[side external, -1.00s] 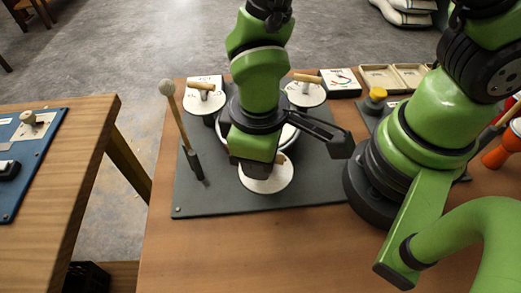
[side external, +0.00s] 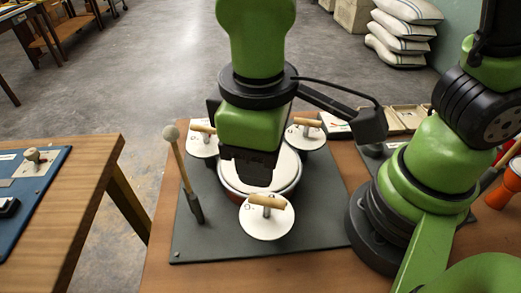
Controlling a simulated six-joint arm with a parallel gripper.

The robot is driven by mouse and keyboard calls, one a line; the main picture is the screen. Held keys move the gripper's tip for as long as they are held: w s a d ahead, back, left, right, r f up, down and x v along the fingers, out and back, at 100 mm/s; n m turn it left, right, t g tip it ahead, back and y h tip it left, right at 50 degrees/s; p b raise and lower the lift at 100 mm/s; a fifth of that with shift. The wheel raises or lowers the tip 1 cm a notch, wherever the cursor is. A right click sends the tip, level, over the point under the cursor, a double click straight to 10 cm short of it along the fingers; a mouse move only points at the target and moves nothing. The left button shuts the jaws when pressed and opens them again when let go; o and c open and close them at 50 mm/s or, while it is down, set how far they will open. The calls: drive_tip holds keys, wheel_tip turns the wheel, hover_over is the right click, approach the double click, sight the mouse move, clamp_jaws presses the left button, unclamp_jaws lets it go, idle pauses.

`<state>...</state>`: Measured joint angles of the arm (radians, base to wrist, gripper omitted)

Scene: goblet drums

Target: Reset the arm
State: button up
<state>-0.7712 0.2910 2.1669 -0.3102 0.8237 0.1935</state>
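My gripper (side external: 250,170) hangs over the round drum (side external: 283,186) in the middle of the dark mat. Its fingers are dark and foreshortened, so I cannot tell whether they are apart or together. Three white discs with wooden T-handles surround the drum: a front disc (side external: 266,222), a back left disc (side external: 201,141) and a back right disc (side external: 304,135). The front disc lies clear of my gripper. My gripper hides part of the drum top.
A mallet (side external: 182,172) with a pale round head stands in a dark holder on the mat's left (side external: 215,240). Shallow trays (side external: 405,117) lie at the back right. An orange goblet-shaped thing (side external: 508,186) is at the right edge. A separate table (side external: 75,190) with a blue board (side external: 28,190) stands left, across a gap.

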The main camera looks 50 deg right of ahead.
drive_tip(key=s+d+r+m+t+y, duration=0.2)
drive_tip(key=d+r+m+t, duration=0.4)
drive_tip(key=d+r+m, duration=0.3)
drive_tip(key=s+d+r, duration=0.1)
drive_tip(key=d+r, duration=0.2)
drive_tip(key=d, duration=0.1)
drive_tip(key=shift+s+d+r+t+y, duration=0.15)
drive_tip(key=shift+s+r+t+y, duration=0.15)
drive_tip(key=shift+r+t+y, duration=0.1)
